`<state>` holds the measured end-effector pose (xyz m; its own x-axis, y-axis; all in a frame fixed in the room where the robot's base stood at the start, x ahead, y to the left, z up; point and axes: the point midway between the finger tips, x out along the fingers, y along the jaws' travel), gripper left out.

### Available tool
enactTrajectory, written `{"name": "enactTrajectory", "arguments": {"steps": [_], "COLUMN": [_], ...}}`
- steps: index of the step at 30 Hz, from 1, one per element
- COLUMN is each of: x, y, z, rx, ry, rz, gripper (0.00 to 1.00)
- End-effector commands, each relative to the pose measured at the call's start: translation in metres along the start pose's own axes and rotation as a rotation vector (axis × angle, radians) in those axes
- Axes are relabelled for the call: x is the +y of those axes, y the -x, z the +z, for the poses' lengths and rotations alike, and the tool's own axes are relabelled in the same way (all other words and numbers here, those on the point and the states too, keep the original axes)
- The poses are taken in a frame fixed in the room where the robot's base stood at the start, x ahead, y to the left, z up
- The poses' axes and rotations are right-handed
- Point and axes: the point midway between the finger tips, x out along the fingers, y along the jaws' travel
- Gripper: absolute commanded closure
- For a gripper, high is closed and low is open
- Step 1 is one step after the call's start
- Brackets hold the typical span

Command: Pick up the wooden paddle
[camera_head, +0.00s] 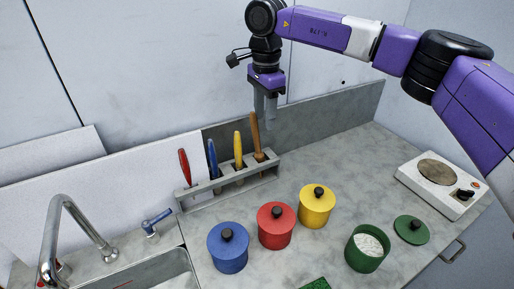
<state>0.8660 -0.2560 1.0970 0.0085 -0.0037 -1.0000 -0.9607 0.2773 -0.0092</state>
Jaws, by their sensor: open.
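The wooden paddle (255,134) is a brown stick standing upright at the right end of a grey rack (228,185) against the back wall. Only its upper part shows; its lower end is hidden in the rack. My gripper (265,118) hangs pointing down from my purple arm, with its fingertips near the top of the wooden paddle in the picture. The fingers are open and empty. I cannot tell how far apart in depth the fingers and the paddle are.
Yellow (238,147), blue (212,155) and red (184,165) handles stand left of the paddle. Blue (228,250), red (275,228) and yellow (316,208) lidded pots, an open green pot (351,257) and a hotplate (418,183) occupy the counter. A sink (165,270) is at left.

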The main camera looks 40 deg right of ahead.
Motion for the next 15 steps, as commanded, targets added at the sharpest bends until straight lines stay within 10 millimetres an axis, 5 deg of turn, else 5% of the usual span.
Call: {"name": "enactTrajectory", "arguments": {"steps": [15], "x": [-0.001], "y": [-0.062], "z": [0.007], "rx": [-0.004], "ry": [0.001], "rz": [0.003], "gripper": [0.56]}}
